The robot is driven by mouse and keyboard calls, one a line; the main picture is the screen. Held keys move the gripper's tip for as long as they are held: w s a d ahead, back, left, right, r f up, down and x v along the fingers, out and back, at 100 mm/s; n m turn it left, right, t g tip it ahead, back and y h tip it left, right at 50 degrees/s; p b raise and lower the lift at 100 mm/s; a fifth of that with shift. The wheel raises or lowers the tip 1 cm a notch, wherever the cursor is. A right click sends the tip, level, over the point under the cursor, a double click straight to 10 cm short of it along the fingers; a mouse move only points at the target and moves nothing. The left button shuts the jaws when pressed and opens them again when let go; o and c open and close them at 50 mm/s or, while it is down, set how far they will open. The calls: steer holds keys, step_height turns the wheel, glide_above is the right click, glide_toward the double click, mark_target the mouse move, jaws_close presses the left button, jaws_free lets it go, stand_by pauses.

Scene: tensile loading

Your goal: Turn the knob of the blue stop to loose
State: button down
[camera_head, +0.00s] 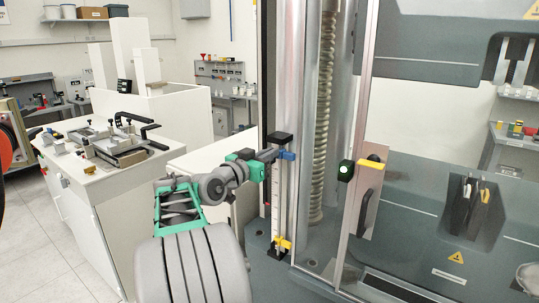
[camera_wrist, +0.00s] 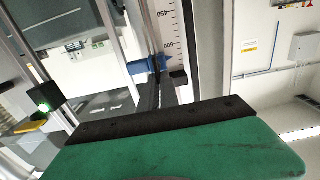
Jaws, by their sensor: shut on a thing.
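The blue stop (camera_head: 288,155) sits near the top of the white graduated scale (camera_head: 280,198) on the testing machine's column. In the wrist view, the blue stop (camera_wrist: 140,67) lies across the scale (camera_wrist: 169,22), close to the 500 mark. My gripper (camera_head: 273,155) reaches it from the left. In the wrist view, the two dark fingers of my gripper (camera_wrist: 160,80) are close together at the blue stop and shut on its knob. The fingers mostly hide the knob, so its turn position cannot be told.
A yellow stop (camera_head: 283,243) sits low on the same scale. To the right are a clear guard door with a yellow-topped handle (camera_head: 371,164) and a green-lit button (camera_head: 345,172). A white bench with a clamping fixture (camera_head: 118,145) stands at the left.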

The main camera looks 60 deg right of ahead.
steer(key=shift+w+d+f+n+p, duration=0.1)
steer(key=shift+w+f+n+p, duration=0.2)
steer(key=shift+n+p, duration=1.85)
steer(key=shift+w+f+n+p, duration=0.25)
steer(key=shift+w+n+p, duration=0.05)
steer(key=shift+n, duration=3.55)
steer(key=shift+w+d+f+n+p, duration=0.1)
steer(key=shift+w+f+n+p, duration=0.2)
steer(key=shift+n+p, duration=1.85)
steer(key=shift+n+b, duration=0.85)
steer(key=shift+n, duration=0.1)
steer(key=c, duration=1.6)
jaws_free()
